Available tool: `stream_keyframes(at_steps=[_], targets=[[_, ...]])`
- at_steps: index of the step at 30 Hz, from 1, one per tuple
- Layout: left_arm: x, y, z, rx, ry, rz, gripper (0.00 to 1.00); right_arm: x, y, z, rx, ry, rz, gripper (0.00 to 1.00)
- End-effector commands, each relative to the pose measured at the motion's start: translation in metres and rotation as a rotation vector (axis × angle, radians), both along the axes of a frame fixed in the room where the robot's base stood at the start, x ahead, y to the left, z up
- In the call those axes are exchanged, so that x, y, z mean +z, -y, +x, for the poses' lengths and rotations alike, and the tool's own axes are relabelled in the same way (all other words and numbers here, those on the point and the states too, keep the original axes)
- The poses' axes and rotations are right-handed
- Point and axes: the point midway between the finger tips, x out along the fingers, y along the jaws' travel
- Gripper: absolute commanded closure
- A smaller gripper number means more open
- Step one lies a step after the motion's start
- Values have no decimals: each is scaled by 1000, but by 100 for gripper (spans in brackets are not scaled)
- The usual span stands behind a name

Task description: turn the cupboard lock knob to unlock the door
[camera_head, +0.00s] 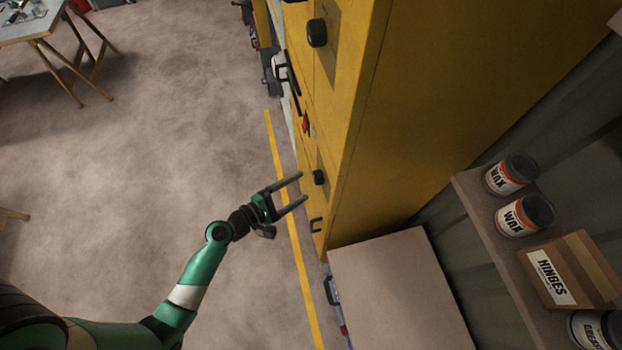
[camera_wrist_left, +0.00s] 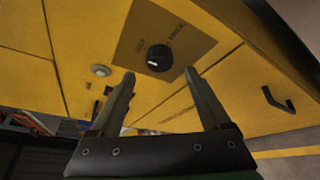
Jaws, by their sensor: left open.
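The yellow cupboard (camera_head: 440,110) stands at the upper right of the head view. Its black lock knob (camera_head: 319,177) sticks out of the front face. In the left wrist view the round knob (camera_wrist_left: 159,57) sits on a darker plate (camera_wrist_left: 185,35) with lettering, and a light mark shows on it. My left gripper (camera_head: 295,188) is open and empty, its fingers pointing at the cupboard front. In the left wrist view the knob lies beyond the gap between the fingertips (camera_wrist_left: 160,80), apart from them. My right gripper is not in view.
Another black knob (camera_head: 317,33) is higher on the cupboard front. A black handle (camera_wrist_left: 278,101) is to the right of the lock knob in the left wrist view. A shelf with wax tins (camera_head: 525,215) and a hinges box (camera_head: 566,270) stands right. The floor at left is mostly clear.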

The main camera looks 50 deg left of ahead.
Motion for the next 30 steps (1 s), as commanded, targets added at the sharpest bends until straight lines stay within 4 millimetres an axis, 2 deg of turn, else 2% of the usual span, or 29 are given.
stream_keyframes(at_steps=[3, 7, 17, 20, 30], targets=[[-4, 3, 25, -3, 1, 0, 19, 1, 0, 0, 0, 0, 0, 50], [-9, 3, 42, -1, 1, 0, 19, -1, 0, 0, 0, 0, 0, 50], [-11, 4, 49, 0, 0, 0, 19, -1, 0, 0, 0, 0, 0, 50], [-11, 4, 49, 0, 0, 0, 34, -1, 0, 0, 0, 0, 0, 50], [-11, 3, 49, 0, 0, 0, 95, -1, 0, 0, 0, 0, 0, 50]])
